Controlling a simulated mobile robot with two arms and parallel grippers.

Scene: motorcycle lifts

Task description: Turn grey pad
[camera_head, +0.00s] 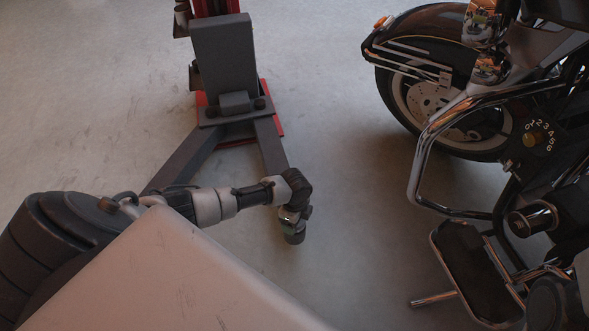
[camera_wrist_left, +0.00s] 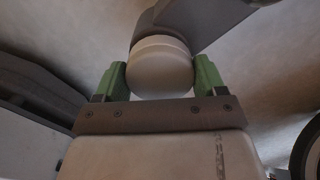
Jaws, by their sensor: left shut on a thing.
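The grey pad (camera_wrist_left: 160,52) is a smooth, light grey round piece at the end of a dark grey lift arm (camera_wrist_left: 215,18) in the left wrist view. My left gripper (camera_wrist_left: 164,78) has its green fingers on both sides of the pad and is shut on it. The pad's lower part lies close to the gripper's dark front plate. In the head view, my left arm (camera_head: 215,205) reaches in from the left to the end of the lift arm, and my wrist hides most of that end. I cannot make out the pad there. My right gripper is not in view.
The lift's grey post (camera_head: 224,55) stands at the top with a red base plate and two spreading legs. A black and chrome motorcycle (camera_head: 450,90) fills the right side, its footboard (camera_head: 470,270) low down. Bare concrete floor (camera_head: 350,215) lies between them.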

